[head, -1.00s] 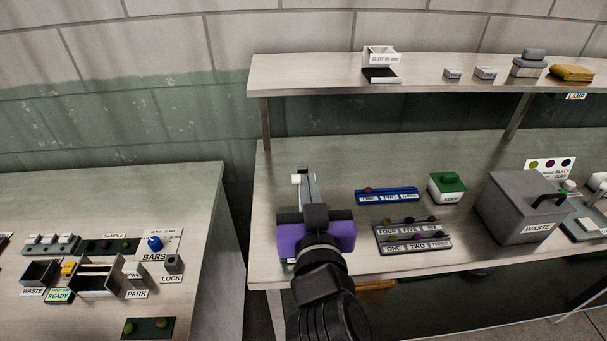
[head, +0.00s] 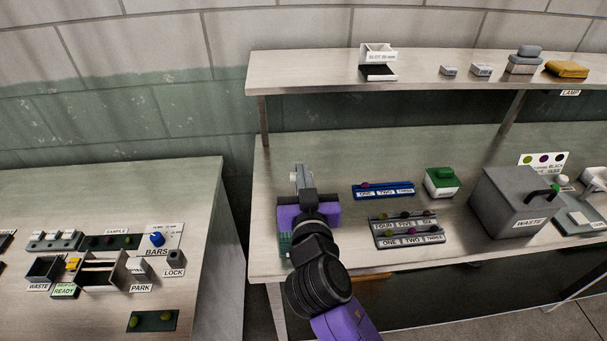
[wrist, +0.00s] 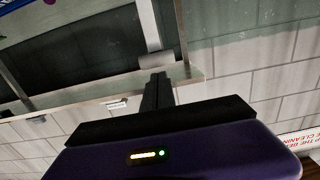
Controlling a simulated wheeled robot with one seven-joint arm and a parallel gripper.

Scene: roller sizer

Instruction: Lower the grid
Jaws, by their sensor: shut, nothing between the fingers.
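My gripper (head: 302,176) is shut and empty over the left end of the right bench, its fingers pointing toward the wall. In the wrist view its closed fingers (wrist: 157,92) stand near a pale bench or shelf edge. I cannot clearly pick out the grid. On the left bench, the sizer's open box (head: 100,271) has pale bars across it. A blue knob (head: 157,239) labelled BARS stands behind it, with a LOCK post (head: 175,257) and a PARK block (head: 138,266) at its right. My gripper is well apart from these.
A green item (head: 285,245) is mostly hidden by my arm. A blue rack (head: 384,190), a grey numbered rack (head: 408,229), a green-lidded box (head: 442,182) and a grey waste bin (head: 516,203) stand to the right. A shelf (head: 420,82) overhangs the bench. A gap separates the benches.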

